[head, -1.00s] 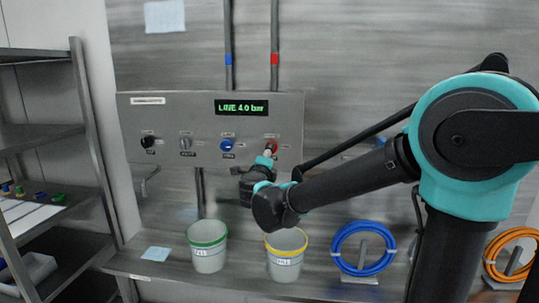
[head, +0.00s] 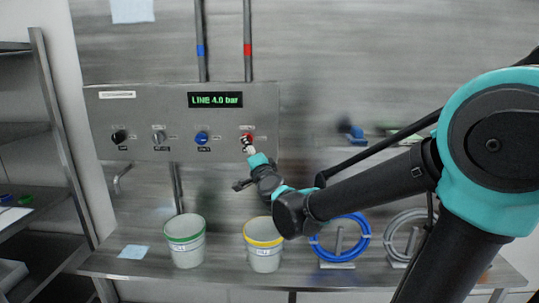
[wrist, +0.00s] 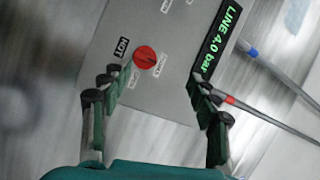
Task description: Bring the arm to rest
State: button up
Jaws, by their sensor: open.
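My gripper (head: 247,147) is at the lower right of the grey control panel (head: 180,98), close to the red knob (head: 247,136) in the head view. My arm reaches in from the right. In the wrist view my gripper (wrist: 158,110) has its two fingers wide apart with nothing between the tips. The red knob (wrist: 145,58) shows beyond the fingers, apart from them. The blur in the wrist view makes the exact distance hard to tell.
The panel's green display (head: 215,100) reads LINE 4.0 bar. Below stand a green-rimmed bucket (head: 186,248) and a yellow-rimmed bucket (head: 263,255) on a bench. A blue hose coil (head: 341,250) and a grey coil (head: 405,240) stand to the right. Shelves (head: 55,140) stand at the left.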

jog(key=s+d+f+n+g+h, duration=0.3)
jog(key=s+d+f+n+g, duration=0.2)
jog(key=s+d+f, duration=0.7)
jog(key=s+d+f+n+g+h, duration=0.3)
jog(key=s+d+f+n+g, duration=0.2)
jog(key=f, duration=1.5)
jog(key=s+d+g, duration=0.3)
jog(key=s+d, duration=0.4)
jog(key=d, duration=0.3)
jog(key=shift+s+f+n+g+h, duration=0.2)
jog(key=shift+s+n+g+h, duration=0.1)
jog(key=shift+s+g, duration=0.1)
jog(key=shift+w+r, duration=0.1)
jog(key=shift+w, duration=0.05)
